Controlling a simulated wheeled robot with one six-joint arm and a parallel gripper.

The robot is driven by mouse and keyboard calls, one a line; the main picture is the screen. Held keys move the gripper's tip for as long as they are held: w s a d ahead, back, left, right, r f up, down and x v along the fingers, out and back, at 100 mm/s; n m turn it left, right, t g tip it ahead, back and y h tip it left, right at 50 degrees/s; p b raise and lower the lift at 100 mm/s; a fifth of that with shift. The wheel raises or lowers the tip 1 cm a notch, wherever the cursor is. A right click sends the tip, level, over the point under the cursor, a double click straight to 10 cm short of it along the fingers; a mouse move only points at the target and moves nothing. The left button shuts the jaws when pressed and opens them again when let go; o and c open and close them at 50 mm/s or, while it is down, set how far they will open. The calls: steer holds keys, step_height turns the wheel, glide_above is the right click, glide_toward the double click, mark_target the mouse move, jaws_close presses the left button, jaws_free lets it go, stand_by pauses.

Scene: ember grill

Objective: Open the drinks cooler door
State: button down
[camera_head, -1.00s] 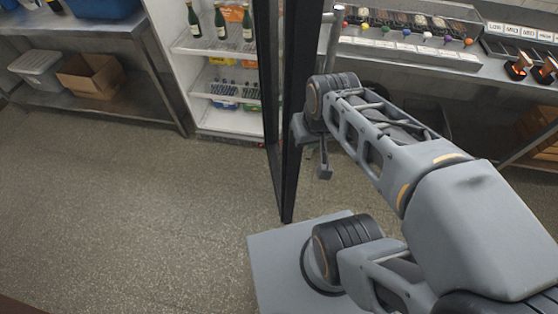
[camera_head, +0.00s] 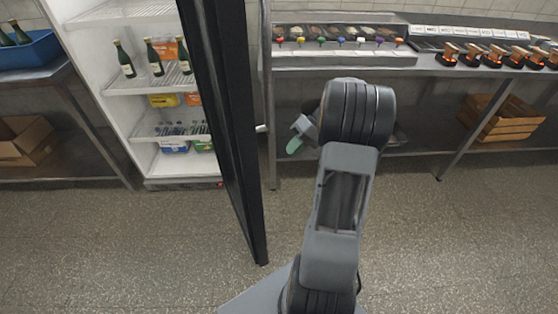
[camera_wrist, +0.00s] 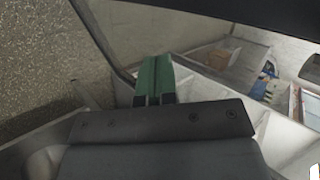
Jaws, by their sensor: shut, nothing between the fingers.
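The drinks cooler (camera_head: 118,90) is a white cabinet with bottles and cans on its shelves, at the left of the head view. Its black-framed door (camera_head: 232,130) stands swung well open, nearly edge-on to the head camera. A small light piece, perhaps part of the handle, shows beside the door's right side. My gripper (camera_head: 296,145) is to the right of the door, partly hidden by my wrist. In the wrist view its green fingertips (camera_wrist: 154,80) are together with nothing between them. Whether the gripper touches the door cannot be told.
A steel counter (camera_head: 430,66) with topping trays and several orange-lit devices (camera_head: 490,54) runs along the back right. A wooden crate (camera_head: 505,120) sits on its lower shelf. A blue bin (camera_head: 30,50) and a cardboard box (camera_head: 28,140) are at the left. The floor (camera_head: 440,240) is clear.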

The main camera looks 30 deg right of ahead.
steer(key=a+r+b+x, duration=0.1)
steer(key=a+r+x, duration=0.1)
steer(key=x, duration=0.9)
steer(key=shift+a+f, duration=0.2)
steer(key=shift+b, duration=0.3)
